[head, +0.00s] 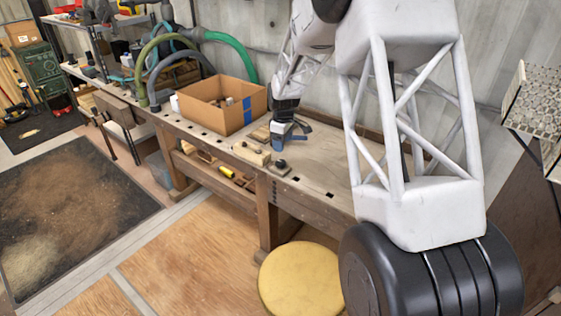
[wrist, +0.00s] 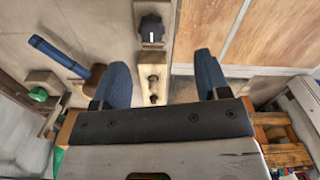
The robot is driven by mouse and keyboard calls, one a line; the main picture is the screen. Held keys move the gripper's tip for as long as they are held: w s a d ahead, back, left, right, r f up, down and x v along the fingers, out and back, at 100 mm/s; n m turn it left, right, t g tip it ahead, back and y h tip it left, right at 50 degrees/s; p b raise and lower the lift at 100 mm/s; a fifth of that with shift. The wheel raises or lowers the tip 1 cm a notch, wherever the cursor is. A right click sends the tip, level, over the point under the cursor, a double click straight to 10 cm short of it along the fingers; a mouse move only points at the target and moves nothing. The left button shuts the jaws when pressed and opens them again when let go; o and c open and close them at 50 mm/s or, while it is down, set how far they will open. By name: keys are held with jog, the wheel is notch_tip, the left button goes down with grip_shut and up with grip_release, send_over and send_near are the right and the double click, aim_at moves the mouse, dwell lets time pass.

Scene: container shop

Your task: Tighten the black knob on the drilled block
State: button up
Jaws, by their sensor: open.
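In the wrist view a black knob (wrist: 151,28) with a white mark sits on a pale base at the top; it shows in the head view (head: 281,162) near the bench's front edge. A pale wooden block (wrist: 152,64) with two dark round spots, apparently holes, lies just below it. My gripper (wrist: 162,78) is open and empty, its blue fingers to either side of that block in the picture; I cannot tell its height above. In the head view my gripper (head: 285,142) is over the bench.
A hammer (wrist: 60,57) with a blue handle lies left of my gripper. On the bench (head: 325,172), a cardboard box (head: 222,103) stands left of my gripper. A yellow round stool (head: 300,278) stands in front. Bare bench top lies right of the knob.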

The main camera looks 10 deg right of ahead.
aim_at(280, 161)
jog(key=shift+w+a+f+n, duration=0.15)
jog(key=shift+w+f, duration=0.45)
jog(key=shift+f, duration=0.15)
jog(key=shift+w+a+f+n, duration=0.1)
jog(key=shift+w+f+n, duration=0.05)
jog(key=shift+w+f, duration=0.55)
jog(key=shift+s, duration=0.1)
jog(key=shift+f, duration=0.1)
jog(key=shift+f, duration=3.85)
jog(key=c, duration=0.9)
jog(key=shift+c, duration=0.2)
